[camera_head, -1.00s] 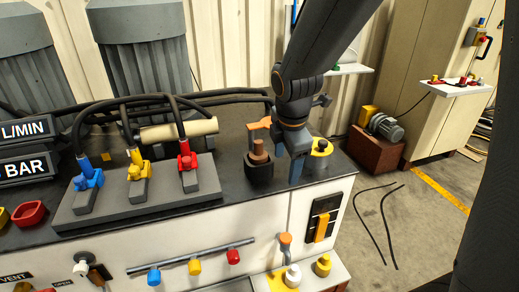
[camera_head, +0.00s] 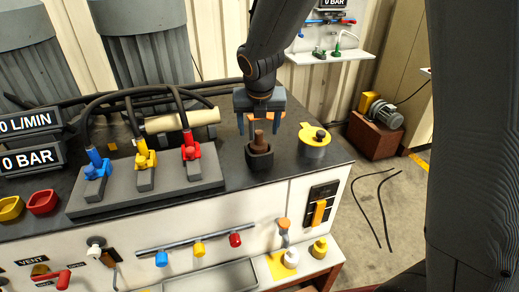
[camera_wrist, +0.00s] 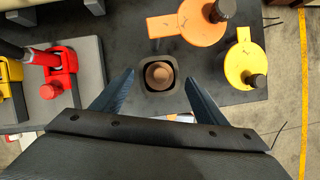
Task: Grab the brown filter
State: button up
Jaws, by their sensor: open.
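The brown filter (camera_head: 259,139) stands upright in a dark square holder (camera_head: 260,160) on the black bench top. In the wrist view the filter (camera_wrist: 160,75) shows from above as a round brown top inside the holder's dark opening. My gripper (camera_head: 260,122) is open and empty, above and around the filter's position in the head view. In the wrist view its two blue-grey fingers (camera_wrist: 160,90) point down on either side of the holder, with the filter between them and slightly beyond the tips. I see no contact with the filter.
An orange handle-like part (camera_wrist: 188,28) lies close behind the holder. A yellow-topped canister (camera_head: 315,138) stands to its right. Red (camera_head: 191,147), yellow (camera_head: 146,155) and blue (camera_head: 96,166) valves with black hoses stand to the left. The bench's right edge is close.

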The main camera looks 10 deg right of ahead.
aim_at(259, 133)
jog(key=shift+p+x, duration=0.45)
jog(key=shift+x, duration=2.1)
jog(key=shift+s, duration=0.1)
jog(key=shift+c, duration=0.3)
jog(key=c, duration=1.5)
